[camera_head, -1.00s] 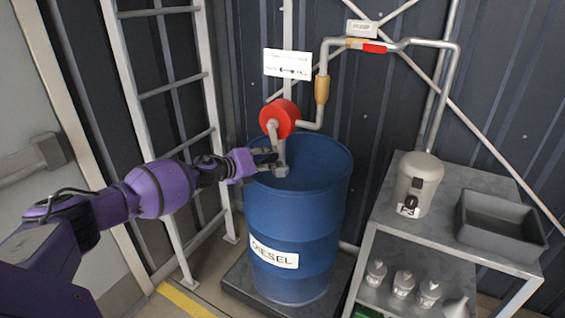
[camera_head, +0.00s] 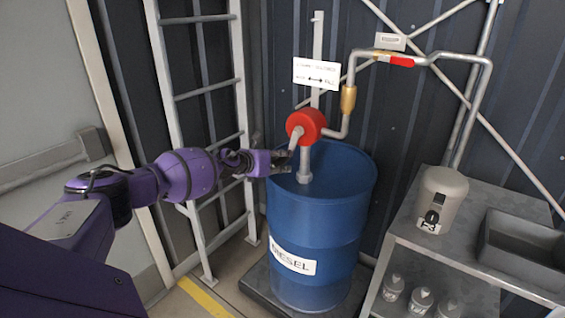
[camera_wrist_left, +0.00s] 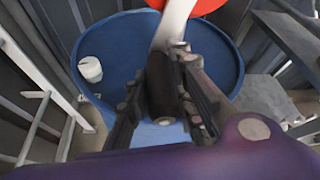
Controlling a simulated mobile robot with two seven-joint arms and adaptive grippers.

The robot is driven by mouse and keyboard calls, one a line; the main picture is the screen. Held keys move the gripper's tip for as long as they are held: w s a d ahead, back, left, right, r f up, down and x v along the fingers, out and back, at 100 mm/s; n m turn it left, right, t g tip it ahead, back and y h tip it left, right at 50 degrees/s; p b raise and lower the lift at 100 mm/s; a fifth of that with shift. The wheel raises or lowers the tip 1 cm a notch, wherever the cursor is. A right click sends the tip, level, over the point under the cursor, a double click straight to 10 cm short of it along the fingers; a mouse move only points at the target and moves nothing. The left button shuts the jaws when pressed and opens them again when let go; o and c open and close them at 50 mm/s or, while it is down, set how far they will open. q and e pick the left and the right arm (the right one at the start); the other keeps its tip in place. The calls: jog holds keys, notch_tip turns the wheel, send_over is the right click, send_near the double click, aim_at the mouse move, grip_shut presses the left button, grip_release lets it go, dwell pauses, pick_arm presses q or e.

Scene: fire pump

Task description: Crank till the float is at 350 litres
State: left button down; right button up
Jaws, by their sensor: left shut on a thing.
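The red rotary pump (camera_head: 306,125) stands on a grey pipe above the blue diesel drum (camera_head: 318,225). Its short pale crank arm (camera_head: 295,138) points down and slightly left. My left gripper (camera_head: 283,161) is at the lower end of the crank, over the drum's left rim. In the left wrist view, its fingers (camera_wrist_left: 160,105) are shut around the dark crank grip (camera_wrist_left: 161,84), and the pale crank arm (camera_wrist_left: 172,25) rises from it toward the red pump. I cannot make out a float or a litre reading. My right gripper is not in view.
A ladder (camera_head: 203,110) stands at the left. At the right, a grey shelf holds a beige container (camera_head: 440,197) and a dark tray (camera_head: 524,246). A pipe (camera_head: 470,62) runs from the pump toward the container.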

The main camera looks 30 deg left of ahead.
pick_arm(q)
jog(key=shift+s+a+f, duration=0.1)
jog(key=shift+a+f, duration=0.05)
jog(key=c, duration=1.6)
grip_release()
jog(key=shift+c, duration=0.2)
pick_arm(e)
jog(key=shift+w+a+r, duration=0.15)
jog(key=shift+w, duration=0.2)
pick_arm(q)
jog(key=v, duration=1.2)
jog(key=shift+a, duration=0.1)
